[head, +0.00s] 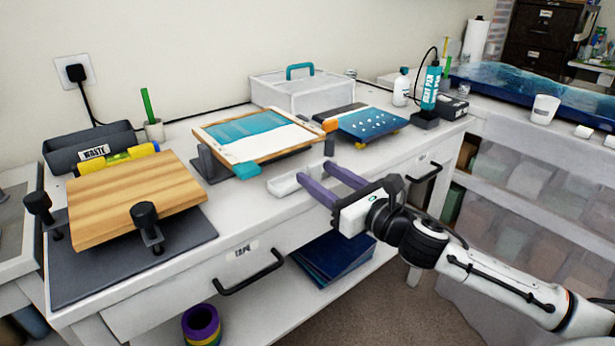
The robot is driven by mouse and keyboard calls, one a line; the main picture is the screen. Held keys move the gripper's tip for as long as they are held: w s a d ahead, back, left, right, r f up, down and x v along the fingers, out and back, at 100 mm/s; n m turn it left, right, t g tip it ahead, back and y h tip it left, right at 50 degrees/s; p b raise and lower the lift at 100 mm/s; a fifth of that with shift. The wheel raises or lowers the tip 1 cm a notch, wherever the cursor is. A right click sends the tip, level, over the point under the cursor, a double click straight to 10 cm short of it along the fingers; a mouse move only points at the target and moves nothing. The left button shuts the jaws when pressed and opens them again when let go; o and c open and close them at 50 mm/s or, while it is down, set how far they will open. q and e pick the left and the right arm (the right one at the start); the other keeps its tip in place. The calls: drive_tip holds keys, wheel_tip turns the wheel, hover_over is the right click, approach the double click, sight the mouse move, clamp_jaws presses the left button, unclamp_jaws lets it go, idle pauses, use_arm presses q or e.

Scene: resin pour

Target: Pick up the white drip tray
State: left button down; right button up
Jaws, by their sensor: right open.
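The white drip tray (284,185) lies near the front edge of the white workbench (240,205), below the tilted wooden-framed panel with blue resin (262,133). It is shallow and pale. My right gripper (316,181) reaches in from the right, its two purple fingers pointing left toward the tray. My left gripper is not in view.
A teal block (246,170) sits at the panel's front corner, just behind the tray. A blue dotted board (373,123) lies behind my right gripper. A wooden board (135,200) clamped on a dark mat is at the left. Drawer handles (250,274) stick out along the bench front.

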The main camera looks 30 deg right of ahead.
drive_tip(key=shift+w, duration=1.25)
drive_tip(key=shift+w+a+r+p, duration=0.1)
drive_tip(key=shift+w+a+p, duration=0.1)
drive_tip(key=shift+w, duration=1)
drive_tip(key=shift+w+a+p, duration=0.1)
drive_tip(key=shift+w+p, duration=0.05)
drive_tip(key=shift+w, duration=1.05)
clamp_jaws()
drive_tip(key=shift+r, duration=0.2)
drive_tip(key=s+d, duration=0.1)
drive_tip(key=s, duration=1.7)
drive_tip(key=shift+d, duration=0.25)
